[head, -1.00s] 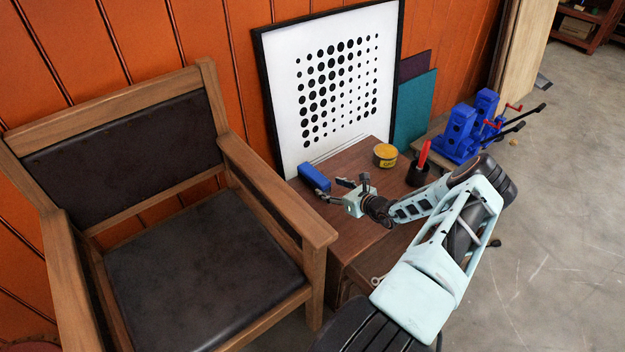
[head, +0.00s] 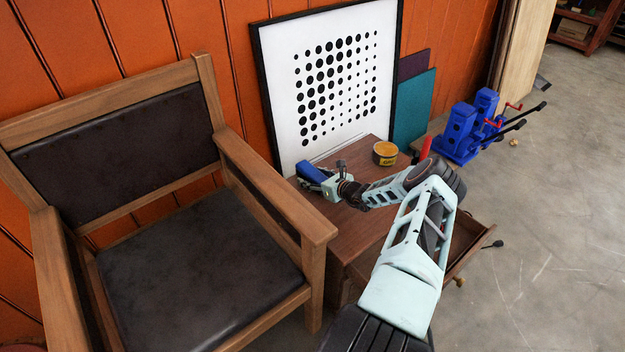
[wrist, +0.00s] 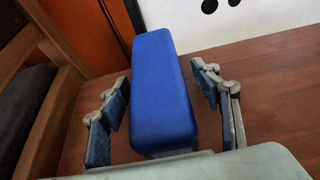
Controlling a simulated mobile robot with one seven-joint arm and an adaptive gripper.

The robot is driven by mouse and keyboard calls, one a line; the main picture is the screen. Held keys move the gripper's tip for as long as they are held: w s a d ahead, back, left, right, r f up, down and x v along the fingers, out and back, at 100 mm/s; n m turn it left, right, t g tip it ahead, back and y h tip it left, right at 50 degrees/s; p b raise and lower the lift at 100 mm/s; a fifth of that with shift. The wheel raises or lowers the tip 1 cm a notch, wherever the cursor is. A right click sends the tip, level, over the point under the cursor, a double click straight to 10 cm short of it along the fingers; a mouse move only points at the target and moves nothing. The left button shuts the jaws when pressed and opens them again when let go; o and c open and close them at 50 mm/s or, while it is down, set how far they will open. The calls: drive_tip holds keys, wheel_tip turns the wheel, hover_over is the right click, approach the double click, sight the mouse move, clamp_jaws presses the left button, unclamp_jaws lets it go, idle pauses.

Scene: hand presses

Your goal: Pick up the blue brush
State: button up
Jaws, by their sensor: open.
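The blue brush (head: 308,171) is a small blue block on the far left corner of the wooden side table (head: 345,240). In the wrist view the brush (wrist: 160,90) fills the middle, its long side running away from me, with a pale underside showing at the near end. My gripper (wrist: 160,100) is open, with one finger on each side of the brush and gaps showing on both sides. In the head view my gripper (head: 318,180) is at the brush and partly covers it.
A yellow tin (head: 385,154) stands on the table right of my gripper. A red-handled item (head: 426,148) is partly hidden behind my arm. A wooden chair (head: 318,235) is close on the left, and a framed dot picture (head: 338,85) leans behind. An open drawer (head: 462,250) juts out at right.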

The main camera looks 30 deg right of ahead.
drive_tip(key=c, duration=1.5)
drive_tip(key=shift+r, duration=0.15)
